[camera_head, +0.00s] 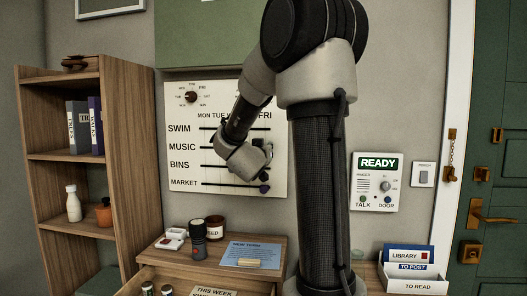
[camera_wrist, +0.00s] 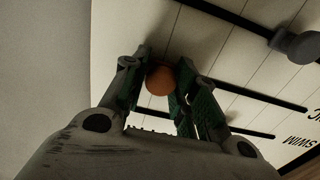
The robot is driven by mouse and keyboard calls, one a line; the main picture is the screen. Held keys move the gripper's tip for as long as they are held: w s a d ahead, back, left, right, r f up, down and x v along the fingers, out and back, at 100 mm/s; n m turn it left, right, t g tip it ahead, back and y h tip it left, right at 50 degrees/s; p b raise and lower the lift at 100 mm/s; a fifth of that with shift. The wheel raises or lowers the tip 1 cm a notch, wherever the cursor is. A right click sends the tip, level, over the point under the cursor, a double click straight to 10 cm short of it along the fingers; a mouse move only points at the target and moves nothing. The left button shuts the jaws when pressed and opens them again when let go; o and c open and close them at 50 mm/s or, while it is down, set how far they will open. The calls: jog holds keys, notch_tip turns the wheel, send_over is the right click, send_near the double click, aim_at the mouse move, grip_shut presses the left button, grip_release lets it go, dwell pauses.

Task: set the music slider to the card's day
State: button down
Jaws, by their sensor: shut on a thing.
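The white slider board (camera_head: 182,112) on the wall has rows SWIM, MUSIC, BINS and MARKET, with day names above; MON, TUE and FRI can be read. My gripper (camera_head: 268,150) is at the board's right part, around the MUSIC row's height. In the wrist view my gripper (camera_wrist: 162,82) is shut on a round orange-brown knob (camera_wrist: 158,80), which appears to be the music slider's, near the end of its track away from the labels. My arm hides part of the rows in the head view. A blue card (camera_head: 250,248) lies on the desk; its small text is unreadable.
A grey bins knob (camera_wrist: 300,46) stands beside my gripper; a dark market knob (camera_head: 264,188) is lower right. The desk (camera_head: 178,262) holds a flashlight (camera_head: 198,246) and a jar (camera_head: 215,228). An open drawer holds a THIS WEEK paper (camera_head: 213,291). A wooden shelf (camera_head: 133,140) stands left.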

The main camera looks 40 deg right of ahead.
jog(key=w+a, duration=0.7)
jog(key=w, duration=0.1)
jog(key=shift+w+a, duration=0.35)
jog(key=c, duration=1.2)
grip_release()
jog(key=v, duration=1.2)
jog(key=shift+a, duration=0.1)
